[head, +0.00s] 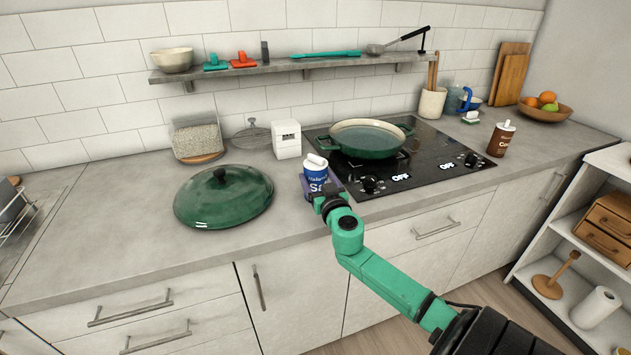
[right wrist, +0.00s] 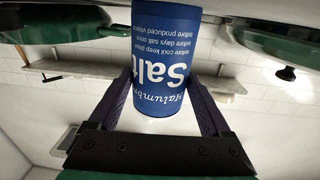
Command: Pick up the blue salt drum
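The blue salt drum (head: 315,178) stands upright on the counter, just left of the cooktop, with a white top. It fills the upper middle of the right wrist view (right wrist: 163,60), where its label reads upside down. My right gripper (head: 322,190) reaches it from the front, with one purple finger on each side of the drum. In the right wrist view the fingers (right wrist: 162,92) look open around the drum. Contact between the fingers and the drum cannot be made out clearly. My left gripper is not in view.
A green lid (head: 224,198) lies left of the drum. A white box (head: 287,139) stands behind it. The black cooktop (head: 425,165) with a green pan (head: 366,141) is close on the right. A brown canister (head: 501,139) stands farther right.

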